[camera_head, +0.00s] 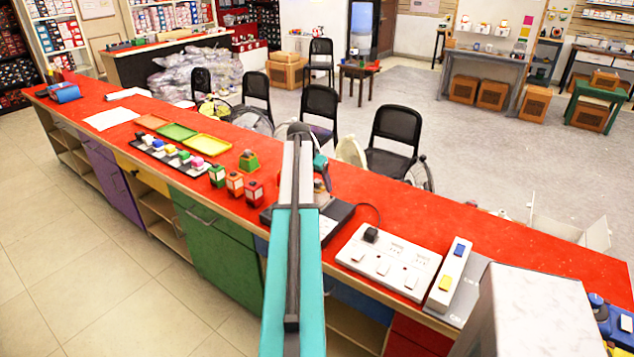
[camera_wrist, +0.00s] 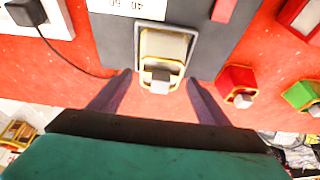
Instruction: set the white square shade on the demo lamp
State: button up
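In the wrist view a cream-white square piece with a gold-yellow rim and a grey knob (camera_wrist: 162,52) is at the edge of a dark grey plate (camera_wrist: 113,40). I cannot tell whether it is the white shade, the demo lamp or both together. My gripper (camera_wrist: 158,76) has its two dark fingers spread, one on each side of the piece's near end; contact is not clear. In the head view my arm hides most of this spot; the dark plate (camera_head: 337,218) shows beside it.
Red (camera_head: 253,192) and orange-red (camera_head: 234,184) blocks stand left of the plate. A tray of coloured pieces (camera_head: 145,149) lies farther left. A white socket panel (camera_head: 388,262) with a black cable is on the right. Black chairs stand behind the red counter (camera_head: 420,195).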

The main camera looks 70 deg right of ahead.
jog(key=shift+r, duration=0.2)
jog(key=b+v, duration=0.2)
jog(key=v, duration=0.9)
jog(key=shift+r+b, duration=0.35)
jog(key=shift+r, duration=0.05)
jog(key=shift+a, duration=0.15)
dwell(0.4)
